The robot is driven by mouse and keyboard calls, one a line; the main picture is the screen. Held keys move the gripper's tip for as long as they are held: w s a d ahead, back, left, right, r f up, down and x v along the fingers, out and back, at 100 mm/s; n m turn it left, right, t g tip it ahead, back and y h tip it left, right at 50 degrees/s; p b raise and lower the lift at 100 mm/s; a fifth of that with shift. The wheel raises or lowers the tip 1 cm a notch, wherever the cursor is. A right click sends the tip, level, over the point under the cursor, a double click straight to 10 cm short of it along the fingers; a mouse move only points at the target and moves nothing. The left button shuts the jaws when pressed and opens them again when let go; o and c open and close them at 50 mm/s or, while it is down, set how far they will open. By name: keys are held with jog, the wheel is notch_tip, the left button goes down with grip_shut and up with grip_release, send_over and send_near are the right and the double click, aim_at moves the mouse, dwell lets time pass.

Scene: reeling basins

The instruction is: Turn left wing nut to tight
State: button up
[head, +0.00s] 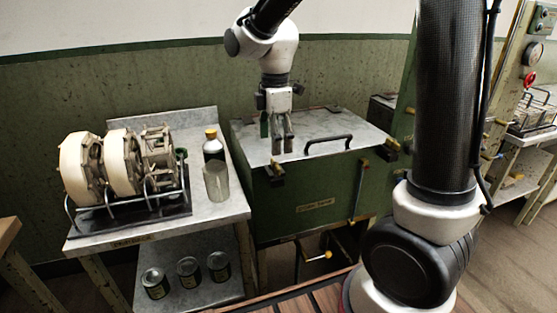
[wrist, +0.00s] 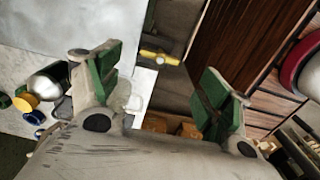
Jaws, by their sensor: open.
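My gripper (head: 282,150) is open and empty, pointing down near the left part of the lid, close to the left wing nut. In the wrist view the two green-padded fingers (wrist: 158,92) stand wide apart. A yellow crossbar piece (wrist: 160,56) shows beyond the gap between them; I cannot tell if it is the wing nut or the lower valve handle.
The basin lid (head: 335,126) carries a black handle (head: 328,145). A side table (head: 226,207) at left holds a reel machine (head: 115,170), a yellow-capped bottle (head: 213,148) and a metal cylinder (head: 217,184). A yellow valve handle (head: 318,257) is below the basin.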

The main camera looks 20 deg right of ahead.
aim_at(275, 162)
notch_tip(275, 162, down, 6)
jog(key=shift+f, duration=0.25)
jog(key=c, duration=1)
